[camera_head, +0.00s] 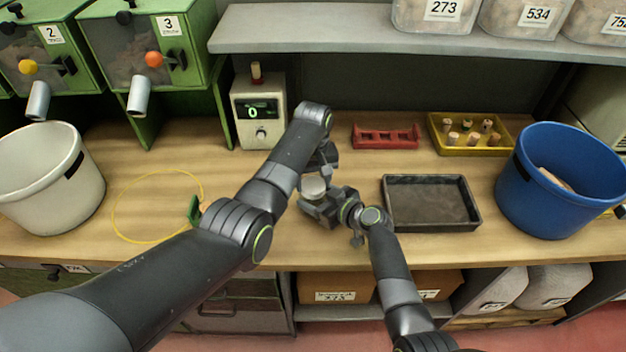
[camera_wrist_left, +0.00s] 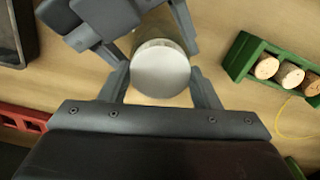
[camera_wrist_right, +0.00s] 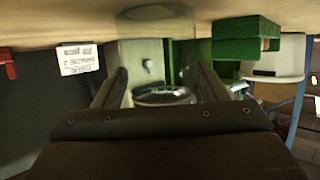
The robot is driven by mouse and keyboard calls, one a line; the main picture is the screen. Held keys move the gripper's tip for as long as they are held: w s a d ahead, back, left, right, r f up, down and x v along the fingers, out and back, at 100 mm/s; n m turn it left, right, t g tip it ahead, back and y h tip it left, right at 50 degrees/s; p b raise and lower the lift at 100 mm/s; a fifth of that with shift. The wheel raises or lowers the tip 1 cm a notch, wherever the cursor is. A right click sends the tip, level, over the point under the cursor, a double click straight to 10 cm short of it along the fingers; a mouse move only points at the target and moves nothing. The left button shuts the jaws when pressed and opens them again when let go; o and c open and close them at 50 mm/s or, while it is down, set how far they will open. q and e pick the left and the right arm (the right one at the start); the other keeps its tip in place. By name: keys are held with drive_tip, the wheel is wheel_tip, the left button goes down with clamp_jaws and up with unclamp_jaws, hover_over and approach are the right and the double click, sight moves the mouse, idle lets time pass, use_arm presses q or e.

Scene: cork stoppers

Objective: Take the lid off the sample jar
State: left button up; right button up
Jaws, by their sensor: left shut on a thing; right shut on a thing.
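The sample jar (camera_head: 314,198) stands upright over the bench, with its pale round lid (camera_head: 313,184) on top. The lid faces the left wrist view as a plain whitish disc (camera_wrist_left: 160,70). My left gripper (camera_head: 316,180) comes from above and behind, its fingers shut on the lid's two sides. My right gripper (camera_head: 322,203) comes from the front right and is shut on the jar body. Glass with a dark rim shows between its fingers in the right wrist view (camera_wrist_right: 163,95). I cannot tell whether there is a gap between lid and jar.
A black tray (camera_head: 432,225) lies right of the jar, with a blue bucket (camera_head: 545,195) beyond it. A red rack (camera_head: 385,143) and yellow tray (camera_head: 436,130) stand behind. A green rack of corks (camera_head: 194,210), yellow loop (camera_head: 122,229) and white bucket (camera_head: 75,200) are left.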

use_arm(q)
drive_tip(key=n, duration=0.5)
drive_tip(key=shift+w, duration=0.1)
drive_tip(key=n, duration=0.4)
drive_tip(key=shift+r+n, duration=0.1)
drive_tip(key=shift+n, duration=0.2)
drive_tip(key=n, duration=0.4)
drive_tip(key=shift+n, duration=0.3)
drive_tip(key=n, duration=0.6)
drive_tip(key=shift+r, duration=0.15)
drive_tip(key=shift+r, duration=0.95)
